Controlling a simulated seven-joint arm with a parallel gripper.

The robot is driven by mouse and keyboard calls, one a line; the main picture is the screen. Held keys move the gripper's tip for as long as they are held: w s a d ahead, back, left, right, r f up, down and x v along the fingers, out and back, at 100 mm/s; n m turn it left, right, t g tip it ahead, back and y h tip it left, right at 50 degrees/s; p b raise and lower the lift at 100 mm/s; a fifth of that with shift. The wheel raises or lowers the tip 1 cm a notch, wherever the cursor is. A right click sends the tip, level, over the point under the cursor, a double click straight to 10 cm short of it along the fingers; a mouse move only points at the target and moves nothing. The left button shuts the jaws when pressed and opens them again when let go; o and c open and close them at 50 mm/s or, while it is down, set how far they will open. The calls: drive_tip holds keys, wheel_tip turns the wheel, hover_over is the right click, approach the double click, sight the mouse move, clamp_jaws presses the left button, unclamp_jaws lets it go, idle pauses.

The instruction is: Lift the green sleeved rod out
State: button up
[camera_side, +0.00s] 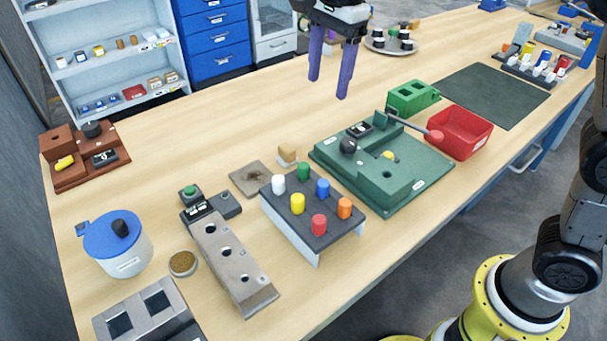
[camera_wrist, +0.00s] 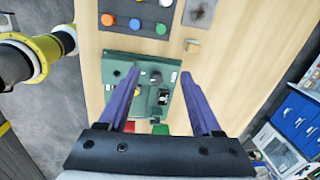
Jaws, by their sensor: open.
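The green sleeved rod (camera_side: 303,170) stands upright in a dark-topped rack (camera_side: 297,207), at its far right corner in the side view. White, yellow, red, orange and blue capped rods stand around it. In the wrist view the green rod (camera_wrist: 160,28) is at the top, beside the blue one. My gripper (camera_side: 329,88) is open and empty, high above the table and away from the rack. Its two purple fingers are spread apart in the wrist view (camera_wrist: 160,75), over the green machine base. The lower part of the rod is hidden in the rack.
A green machine base (camera_side: 405,195) with a lever stands right of the rack, near a red bin (camera_side: 460,131) and a green block (camera_side: 412,97). A grey holed plate (camera_side: 233,263) lies left of the rack.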

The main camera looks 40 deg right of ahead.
drive_tip(key=w+a+f+n+g, duration=0.1)
drive_tip(key=w+a+f, duration=0.1)
drive_tip(key=a+f, duration=0.3)
hover_over(304, 165)
wheel_tip(304, 165, down, 8)
drive_tip(key=shift+w+f, duration=0.1)
drive_tip(key=shift+w, duration=0.05)
drive_tip(key=shift+f, duration=3.05)
clamp_jaws()
